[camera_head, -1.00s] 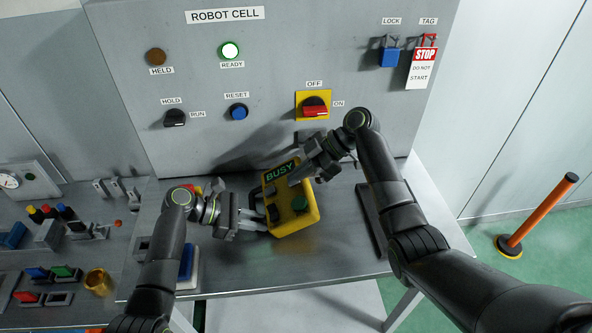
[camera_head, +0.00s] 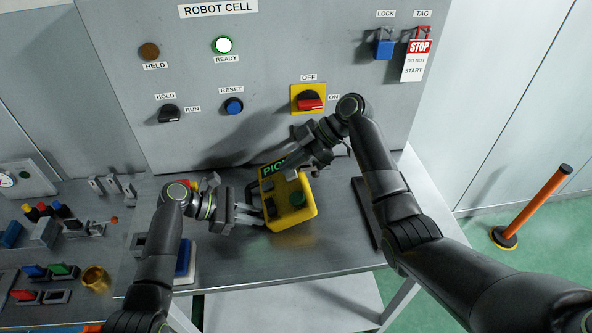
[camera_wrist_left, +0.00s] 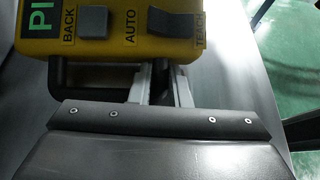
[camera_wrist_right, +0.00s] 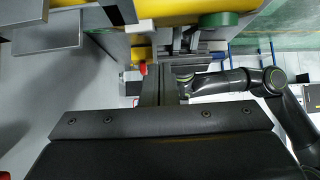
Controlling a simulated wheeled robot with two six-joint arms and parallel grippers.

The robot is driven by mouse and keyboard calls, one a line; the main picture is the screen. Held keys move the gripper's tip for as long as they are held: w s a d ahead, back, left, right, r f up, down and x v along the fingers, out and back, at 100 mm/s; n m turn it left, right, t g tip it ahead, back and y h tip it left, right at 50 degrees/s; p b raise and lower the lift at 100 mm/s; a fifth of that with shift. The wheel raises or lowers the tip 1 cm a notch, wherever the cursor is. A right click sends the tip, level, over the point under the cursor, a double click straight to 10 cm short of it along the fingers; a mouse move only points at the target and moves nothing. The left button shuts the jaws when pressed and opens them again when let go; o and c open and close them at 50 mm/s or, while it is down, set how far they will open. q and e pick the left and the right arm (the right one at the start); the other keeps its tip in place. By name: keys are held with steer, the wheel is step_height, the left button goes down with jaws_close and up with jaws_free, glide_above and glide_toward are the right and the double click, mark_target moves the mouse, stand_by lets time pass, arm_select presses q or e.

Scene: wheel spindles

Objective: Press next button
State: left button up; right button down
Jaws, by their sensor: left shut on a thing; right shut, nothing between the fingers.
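The yellow pendant (camera_head: 291,218) is held tilted above the bench. Its screen (camera_head: 271,169) is partly covered by my right gripper; green letters starting "PI" show. It has a green button (camera_head: 297,200) and grey controls, labelled BACK, AUTO and TEACH in the left wrist view. I cannot see a button labelled next. My left gripper (camera_head: 258,214) is shut on the pendant's dark handle (camera_wrist_left: 95,75). My right gripper (camera_head: 296,170) is shut and empty at the pendant's upper right edge; I cannot tell whether it touches. The right wrist view shows the pendant's yellow edge (camera_wrist_right: 180,37) beyond the fingers.
The robot cell panel (camera_head: 205,65) stands behind, with a lit READY lamp (camera_head: 222,45), blue RESET button (camera_head: 233,106) and red OFF/ON switch (camera_head: 309,103). A blue lock (camera_head: 383,49) hangs right. Several coloured parts lie on the left bench.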

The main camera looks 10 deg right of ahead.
arm_select(q)
steer(key=shift+s+f, duration=0.15)
steer(key=shift+f, duration=0.05)
steer(key=shift+a, duration=0.1)
arm_select(e)
steer(key=v, duration=1)
steer(key=shift+r, duration=0.2)
arm_select(q)
steer(key=shift+f, duration=0.15)
arm_select(e)
steer(key=shift+s+a, duration=0.1)
stand_by(0.7)
arm_select(q)
steer(key=o, duration=0.6)
steer(key=shift+c, duration=0.2)
steer(key=shift+o, duration=1.4)
steer(key=shift+w+r, duration=0.2)
steer(key=shift+r, duration=0.05)
